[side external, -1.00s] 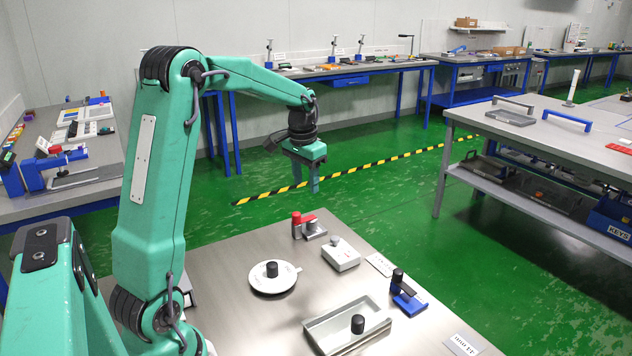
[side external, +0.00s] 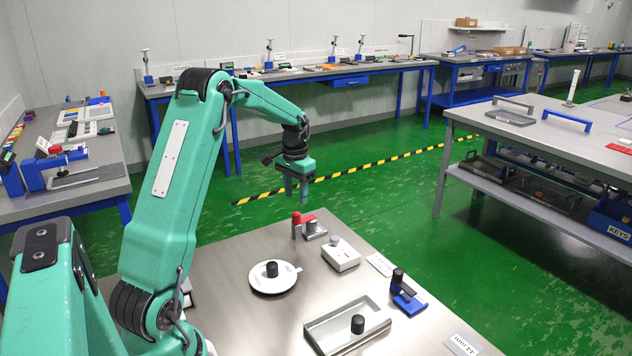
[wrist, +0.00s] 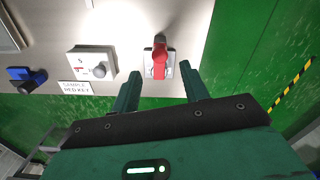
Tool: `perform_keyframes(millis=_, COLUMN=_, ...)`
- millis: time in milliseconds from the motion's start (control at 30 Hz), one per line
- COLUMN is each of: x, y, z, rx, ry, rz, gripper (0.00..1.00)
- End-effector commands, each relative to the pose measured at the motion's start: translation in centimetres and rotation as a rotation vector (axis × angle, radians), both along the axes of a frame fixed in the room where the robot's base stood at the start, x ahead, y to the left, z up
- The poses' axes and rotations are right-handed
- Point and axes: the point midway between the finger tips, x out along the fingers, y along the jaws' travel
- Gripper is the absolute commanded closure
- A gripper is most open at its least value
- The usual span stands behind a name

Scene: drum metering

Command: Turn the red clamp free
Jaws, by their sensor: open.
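The red clamp (side external: 303,219) stands near the far edge of the metal table, its red handle on a small grey metal base (side external: 316,230). In the wrist view the red clamp (wrist: 159,58) shows just ahead of the fingers, between their lines and a little above the tips. My gripper (side external: 298,194) hangs above the clamp and points down, apart from it. In the wrist view my gripper (wrist: 160,82) has its two green fingers spread wide with nothing between them.
Next to the clamp is a white box with a grey knob (side external: 341,254). A white round dial with a black knob (side external: 273,278), a grey tray (side external: 318,325) and a blue device with a black knob (side external: 408,300) stand on the table. The table's far edge is close behind the clamp.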

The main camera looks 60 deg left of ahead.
Motion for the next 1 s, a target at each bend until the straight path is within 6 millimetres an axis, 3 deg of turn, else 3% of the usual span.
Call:
perform_keyframes(millis=433, x=-0.1, y=-0.1, z=-5.2, rx=-0.002, ry=0.003, rz=0.000, gripper=0.55)
perform_keyframes(millis=867, x=0.0, y=-0.1, z=-6.1, rx=0.000, ry=0.001, rz=0.000, gripper=0.55)
perform_keyframes(millis=900, x=0.0, y=-0.1, z=-6.1, rx=0.000, ry=0.001, rz=0.000, gripper=0.57)
perform_keyframes(millis=1000, x=0.0, y=-0.1, z=-6.1, rx=0.000, ry=0.001, rz=0.000, gripper=0.77)
